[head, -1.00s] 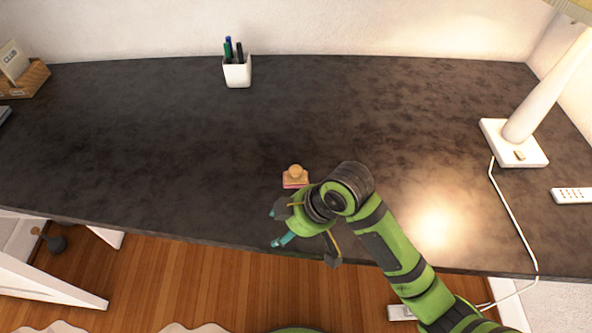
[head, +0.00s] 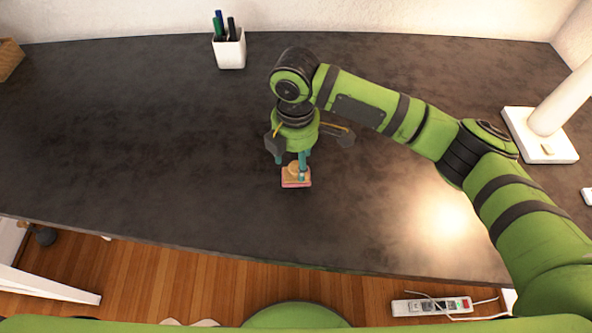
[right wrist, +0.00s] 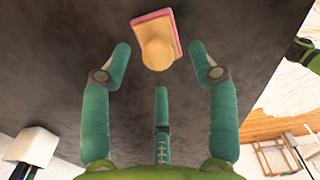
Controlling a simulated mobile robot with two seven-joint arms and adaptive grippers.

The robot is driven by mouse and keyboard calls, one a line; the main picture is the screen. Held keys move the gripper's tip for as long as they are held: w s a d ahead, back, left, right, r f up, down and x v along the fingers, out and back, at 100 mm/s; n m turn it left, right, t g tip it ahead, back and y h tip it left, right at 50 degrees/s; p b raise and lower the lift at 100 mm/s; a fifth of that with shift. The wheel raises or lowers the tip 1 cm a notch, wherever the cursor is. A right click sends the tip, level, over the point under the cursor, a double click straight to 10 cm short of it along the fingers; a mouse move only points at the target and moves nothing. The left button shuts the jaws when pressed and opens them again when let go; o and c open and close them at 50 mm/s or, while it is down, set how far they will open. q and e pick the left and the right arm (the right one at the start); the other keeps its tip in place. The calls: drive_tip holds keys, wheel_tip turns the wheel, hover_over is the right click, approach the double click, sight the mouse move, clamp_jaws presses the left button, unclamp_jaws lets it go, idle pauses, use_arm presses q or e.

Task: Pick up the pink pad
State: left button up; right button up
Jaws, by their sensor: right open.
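In the right wrist view the pink edge of the pad (right wrist: 150,17) shows at the top, just beyond the fingertips. My right gripper (head: 292,165) is above and right behind the pad, fingers pointing down toward it. In the right wrist view my right gripper (right wrist: 160,70) is open, its teal fingers spread, with nothing held between them. The head view partly hides the knob behind a finger. My left gripper is not in view.
A white pen cup (head: 229,50) stands at the back of the dark desk (head: 120,140). A white lamp base (head: 541,135) is at the right. A power strip (head: 431,306) lies below the front edge. The desk's left half is mostly clear.

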sight(296, 166)
wheel_tip(296, 166, down, 4)
drive_tip(key=shift+w+r, duration=0.1)
drive_tip(key=shift+r, duration=0.1)
drive_tip(key=shift+c, duration=0.4)
clamp_jaws()
